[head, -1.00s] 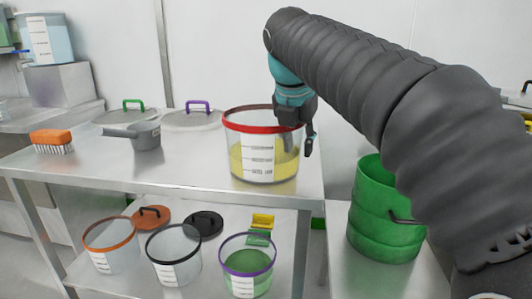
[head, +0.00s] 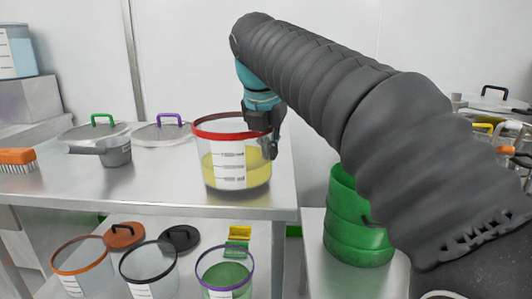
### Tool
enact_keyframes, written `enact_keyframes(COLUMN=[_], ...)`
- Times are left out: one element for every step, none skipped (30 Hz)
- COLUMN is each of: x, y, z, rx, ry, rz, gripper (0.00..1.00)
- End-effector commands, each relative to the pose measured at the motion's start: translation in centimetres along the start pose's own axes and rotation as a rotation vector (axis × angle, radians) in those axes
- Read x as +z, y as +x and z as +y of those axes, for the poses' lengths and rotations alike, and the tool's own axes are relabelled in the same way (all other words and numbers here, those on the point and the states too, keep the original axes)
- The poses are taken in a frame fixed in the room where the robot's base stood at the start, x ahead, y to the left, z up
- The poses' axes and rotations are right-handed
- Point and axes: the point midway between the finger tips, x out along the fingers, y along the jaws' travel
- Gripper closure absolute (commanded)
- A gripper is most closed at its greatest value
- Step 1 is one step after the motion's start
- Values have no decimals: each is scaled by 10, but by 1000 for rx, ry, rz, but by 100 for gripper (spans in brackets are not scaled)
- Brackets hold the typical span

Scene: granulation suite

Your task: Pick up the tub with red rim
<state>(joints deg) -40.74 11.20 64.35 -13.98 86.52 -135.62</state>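The tub with the red rim (head: 215,168) is clear, with a white scale label and yellow contents. It stands upright near the right end of the steel table's top. My gripper (head: 268,150) points down at the tub's right rim. One finger shows outside the wall, and the other part is behind or inside the rim. I cannot tell whether the fingers touch the wall or are closed on it.
A grey scoop pot (head: 115,152), an orange brush (head: 16,160) and lids with green (head: 102,122) and purple handles (head: 169,120) share the tabletop. Several tubs, including a purple-rimmed one (head: 224,273), stand on the lower shelf. A green drum (head: 352,235) stands right, below my arm.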

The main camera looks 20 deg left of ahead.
Motion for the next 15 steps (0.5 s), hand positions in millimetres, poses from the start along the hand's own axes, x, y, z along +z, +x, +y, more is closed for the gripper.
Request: enact_keyframes(x=[5,7,10,12,15,24,30,36,44,51,57,65,70,75,82], y=[-11,-16,-23,-28,-33,-32,-33,-35,-35,-36,-38,-40,-41,-43,-45], z=[1,1,2,2,1,-5,-10,-14,-19,-22,-27,-31,-34,-37,-42], rx=[3,4,4,3,3,1,0,0,0,0,0,1,1,2,1], ry=[2,2,2,2,3,6,8,8,9,8,9,7,7,7,6], rz=[-3,-4,-4,-3,-4,-2,-2,-3,-3,-4,-4,-4,-3,-4,-3], gripper=[100,100,100,100,100,100,100,100,100,100,100,100,100,100,100])
